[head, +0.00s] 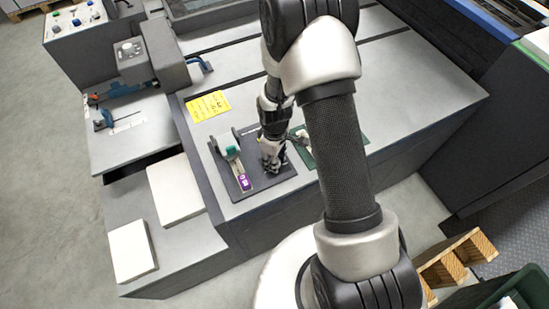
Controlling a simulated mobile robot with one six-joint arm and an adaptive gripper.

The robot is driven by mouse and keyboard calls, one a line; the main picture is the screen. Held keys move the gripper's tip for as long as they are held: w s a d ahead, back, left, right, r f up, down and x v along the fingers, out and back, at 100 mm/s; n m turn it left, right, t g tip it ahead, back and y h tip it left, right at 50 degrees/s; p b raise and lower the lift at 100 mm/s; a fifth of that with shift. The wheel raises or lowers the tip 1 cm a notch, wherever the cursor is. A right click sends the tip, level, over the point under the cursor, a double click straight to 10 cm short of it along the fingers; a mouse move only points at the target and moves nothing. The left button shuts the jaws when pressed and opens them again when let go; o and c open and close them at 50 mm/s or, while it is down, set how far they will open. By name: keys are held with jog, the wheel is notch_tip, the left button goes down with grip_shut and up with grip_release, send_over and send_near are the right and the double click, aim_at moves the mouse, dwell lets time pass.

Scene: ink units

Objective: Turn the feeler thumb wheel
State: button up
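A dark plate (222,146) lies on the grey bench top and carries a small pale fixture (238,166) with a green round part (232,151) and a purple label (245,184). I cannot make out for sure which part is the feeler thumb wheel; it may be hidden behind my gripper. My gripper (271,168) points down over the right half of the dark plate, to the right of the pale fixture. Its fingers are small and overlap the plate, so contact and opening cannot be told.
A yellow note (208,106) lies behind the plate. A green mat (359,140) is to the right, partly hidden by my arm. White blocks (175,188) stand on the lower left ledge. A blue-handled device (120,91) is at upper left. A wooden pallet (440,272) is at lower right.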

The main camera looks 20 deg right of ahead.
jog(key=shift+m, duration=2.2)
jog(key=shift+c, duration=0.5)
jog(key=o, duration=1.1)
notch_tip(320, 180, up, 12)
jog(key=shift+r, duration=0.1)
